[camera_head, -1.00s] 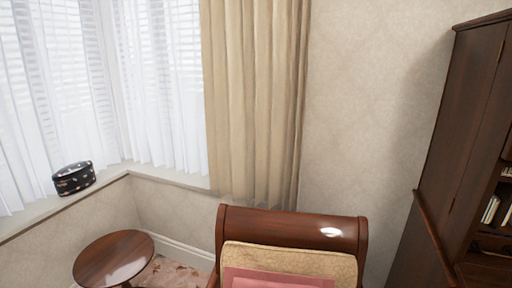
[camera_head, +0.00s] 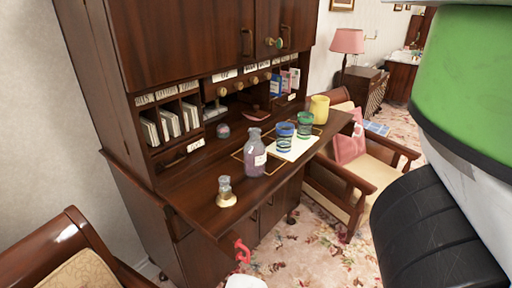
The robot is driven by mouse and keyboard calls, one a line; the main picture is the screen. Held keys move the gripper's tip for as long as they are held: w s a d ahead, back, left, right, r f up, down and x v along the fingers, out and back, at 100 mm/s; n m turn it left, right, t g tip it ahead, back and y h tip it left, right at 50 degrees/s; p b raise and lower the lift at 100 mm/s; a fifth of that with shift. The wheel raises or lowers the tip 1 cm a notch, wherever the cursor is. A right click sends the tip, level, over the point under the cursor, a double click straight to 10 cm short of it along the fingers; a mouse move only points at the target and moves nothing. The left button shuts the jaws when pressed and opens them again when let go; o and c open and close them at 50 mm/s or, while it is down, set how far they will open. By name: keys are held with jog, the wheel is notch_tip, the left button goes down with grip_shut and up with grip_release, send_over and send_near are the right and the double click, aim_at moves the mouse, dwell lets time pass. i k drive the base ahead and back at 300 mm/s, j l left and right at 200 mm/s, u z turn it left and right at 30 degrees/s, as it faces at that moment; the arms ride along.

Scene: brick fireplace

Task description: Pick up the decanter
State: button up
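A purple-grey glass bottle (camera_head: 255,158) with a narrow neck and a pale label stands upright on the fold-out desk top (camera_head: 200,208); it looks like the decanter. A smaller clear glass vessel (camera_head: 225,187) on a pale round base stands nearer the desk's front left edge, and I cannot rule it out as the decanter. Blue (camera_head: 285,136) and green (camera_head: 305,124) glasses stand behind the bottle to the right. I cannot make out my gripper; large green, white and black parts of mine fill the right side.
A yellow mug (camera_head: 319,108) stands at the desk's right end. A wooden armchair (camera_head: 358,175) with a pink cushion is beyond it. Another chair (camera_head: 65,240) is at bottom left. Patterned carpet (camera_head: 310,255) lies in front. A small red object (camera_head: 242,250) shows below the desk edge.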

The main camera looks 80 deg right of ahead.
aim_at(254, 150)
jog(key=z, duration=1.35)
